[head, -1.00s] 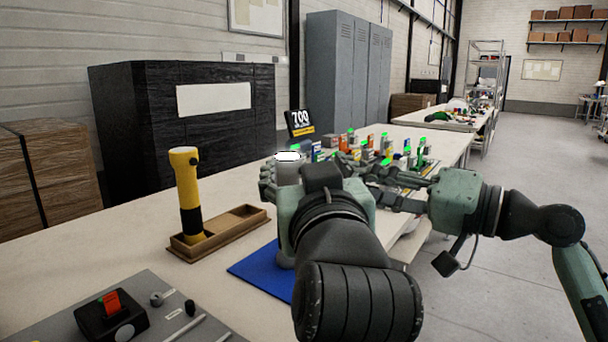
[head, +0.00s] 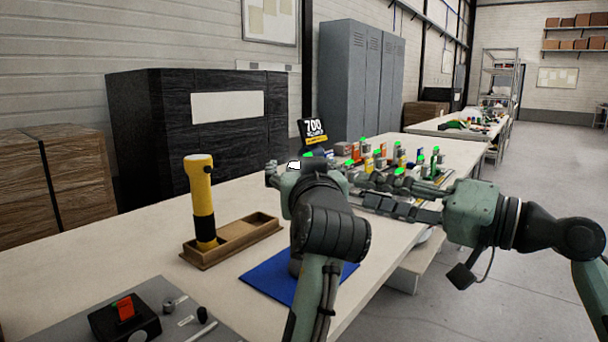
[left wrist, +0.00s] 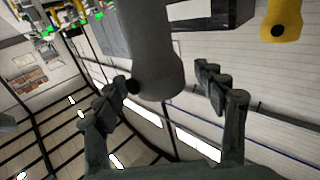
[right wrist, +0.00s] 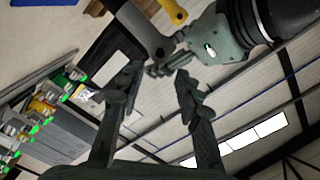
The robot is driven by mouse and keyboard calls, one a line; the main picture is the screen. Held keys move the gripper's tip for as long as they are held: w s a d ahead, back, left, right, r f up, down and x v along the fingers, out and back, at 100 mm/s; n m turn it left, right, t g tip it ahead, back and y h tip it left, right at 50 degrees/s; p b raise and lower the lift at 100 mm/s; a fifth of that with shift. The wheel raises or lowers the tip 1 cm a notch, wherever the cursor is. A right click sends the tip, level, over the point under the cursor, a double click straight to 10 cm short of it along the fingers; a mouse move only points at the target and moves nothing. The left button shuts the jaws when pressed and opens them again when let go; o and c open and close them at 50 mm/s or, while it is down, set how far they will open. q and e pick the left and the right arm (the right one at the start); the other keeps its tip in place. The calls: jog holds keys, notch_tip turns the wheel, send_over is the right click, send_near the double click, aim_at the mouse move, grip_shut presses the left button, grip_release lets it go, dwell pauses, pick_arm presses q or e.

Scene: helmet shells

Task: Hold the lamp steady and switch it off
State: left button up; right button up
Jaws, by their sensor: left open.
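The grey lamp stands mostly hidden behind my left arm in the head view; its bright white top (head: 293,164) and part of its base (head: 294,268) on the blue mat (head: 268,286) show. In the left wrist view the thick grey lamp body (left wrist: 148,50), with a small dark round spot, sits between the spread fingers of my left gripper (left wrist: 165,85); I cannot tell if they touch it. My right gripper (head: 366,186) points left toward the lamp. In the right wrist view its fingers (right wrist: 159,72) are apart and empty, with the lamp (right wrist: 142,28) just ahead.
A yellow flashlight (head: 201,190) stands in a brown tray (head: 238,238) left of the mat. A grey board with a red-switch box (head: 125,318) lies at the front. Bench between is clear.

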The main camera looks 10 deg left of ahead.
pick_arm(q)
jog(key=shift+w, duration=0.15)
jog(key=shift+c, duration=0.3)
jog(key=c, duration=1.4)
pick_arm(e)
grip_shut()
dwell(1.5)
